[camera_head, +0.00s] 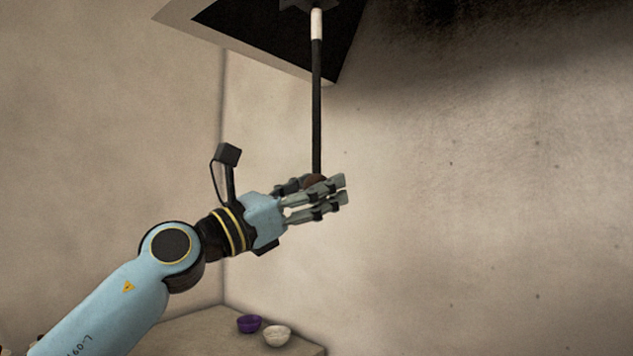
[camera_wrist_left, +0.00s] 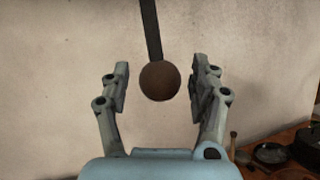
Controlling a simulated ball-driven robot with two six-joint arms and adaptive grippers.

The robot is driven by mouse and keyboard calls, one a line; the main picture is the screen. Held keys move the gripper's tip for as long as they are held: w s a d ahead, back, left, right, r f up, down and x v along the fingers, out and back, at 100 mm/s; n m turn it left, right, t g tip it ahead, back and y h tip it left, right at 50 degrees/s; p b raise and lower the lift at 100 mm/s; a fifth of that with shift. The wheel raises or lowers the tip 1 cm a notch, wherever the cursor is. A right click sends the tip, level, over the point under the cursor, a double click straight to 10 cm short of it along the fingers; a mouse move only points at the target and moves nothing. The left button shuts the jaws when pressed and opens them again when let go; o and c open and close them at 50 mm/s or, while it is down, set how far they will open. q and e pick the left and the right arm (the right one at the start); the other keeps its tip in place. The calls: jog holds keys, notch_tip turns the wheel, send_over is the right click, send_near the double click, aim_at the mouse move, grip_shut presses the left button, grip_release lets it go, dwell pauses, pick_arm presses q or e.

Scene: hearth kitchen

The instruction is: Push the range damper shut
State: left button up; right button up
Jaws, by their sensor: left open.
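The range damper is a dark rod (camera_head: 317,110) hanging from under the hood, with a pale band near its top. A round brown knob (camera_head: 314,181) is at its lower end, partly hidden by my fingers. My left gripper (camera_head: 325,197) is at the height of the knob. In the left wrist view the knob (camera_wrist_left: 159,81) sits between the two open fingers, with a gap on each side. The rod (camera_wrist_left: 151,30) rises above it there. My right gripper is in neither view.
The sloped hood (camera_head: 270,52) is overhead, dark inside. A counter (camera_head: 200,325) below holds a purple bowl (camera_head: 249,324) and a cream bowl (camera_head: 276,335). In the left wrist view, dark round items (camera_wrist_left: 270,153) stand on a brown surface. The wall to the right is bare.

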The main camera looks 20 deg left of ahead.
pick_arm(q)
jog(key=shift+w+d, duration=0.1)
jog(key=shift+w, duration=0.05)
jog(key=shift+c, duration=0.3)
grip_shut()
